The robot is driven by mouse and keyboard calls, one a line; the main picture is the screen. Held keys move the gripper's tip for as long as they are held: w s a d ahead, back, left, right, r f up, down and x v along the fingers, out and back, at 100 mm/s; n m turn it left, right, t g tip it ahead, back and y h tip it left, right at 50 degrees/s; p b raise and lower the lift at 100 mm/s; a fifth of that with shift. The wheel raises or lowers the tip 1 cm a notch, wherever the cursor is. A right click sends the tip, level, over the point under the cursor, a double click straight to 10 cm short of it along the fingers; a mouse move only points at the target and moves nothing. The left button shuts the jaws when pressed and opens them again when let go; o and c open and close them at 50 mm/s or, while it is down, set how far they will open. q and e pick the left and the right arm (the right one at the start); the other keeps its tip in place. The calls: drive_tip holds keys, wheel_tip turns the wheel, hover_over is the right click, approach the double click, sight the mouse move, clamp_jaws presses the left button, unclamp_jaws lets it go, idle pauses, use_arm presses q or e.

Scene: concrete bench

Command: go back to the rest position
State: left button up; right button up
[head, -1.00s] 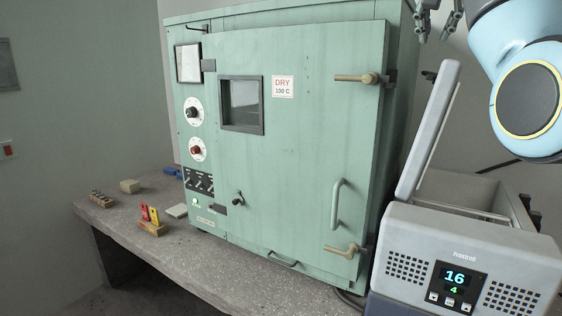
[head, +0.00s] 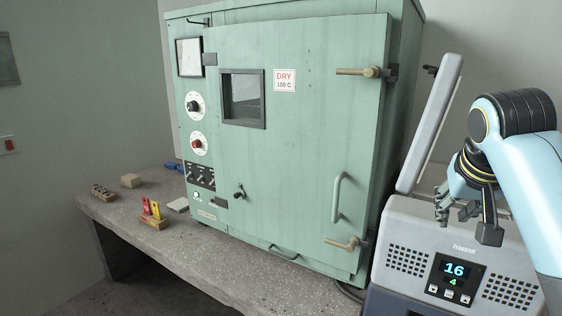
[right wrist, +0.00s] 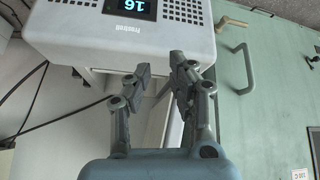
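The machine's front (right wrist: 115,28) shows upside down beyond the fingers. My left gripper is not in view.
A green oven (head: 300,150) with its door shut fills the middle. On the concrete bench (head: 115,218) at left stand a block with red and yellow pieces (head: 153,223), a beige block (head: 130,180) and a small rack (head: 102,192). The grey machine's raised lid (head: 430,125) stands beside my right arm.

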drive_tip(key=s+a+f+n+g+y, duration=0.1)
drive_tip(key=s+f, duration=0.3)
drive_tip(key=s, duration=0.6)
drive_tip(key=s+a+f+n, duration=0.15)
drive_tip(key=s+f, duration=0.25)
drive_tip(key=s, duration=0.7)
drive_tip(key=s+f+n+g+y, duration=0.15)
drive_tip(key=s+f, duration=0.25)
drive_tip(key=s, duration=0.6)
wheel_tip(320, 180, down, 42)
drive_tip(key=s+d+g+b, duration=0.1)
drive_tip(key=s+d+b, duration=0.15)
drive_tip(key=b, duration=1.25)
drive_tip(key=s+f+b, duration=0.4)
drive_tip(key=s+f, duration=0.5)
drive_tip(key=f, duration=0.3)
drive_tip(key=s+f+g+b, duration=0.1)
drive_tip(key=s+f+b, duration=0.4)
drive_tip(key=s+f, duration=0.3)
wheel_tip(320, 180, down, 4)
drive_tip(key=shift+s+d+f+h, duration=0.2)
drive_tip(key=shift+s+d+h, duration=0.15)
drive_tip(key=shift+s, duration=0.05)
drive_tip(key=shift+g, duration=0.25)
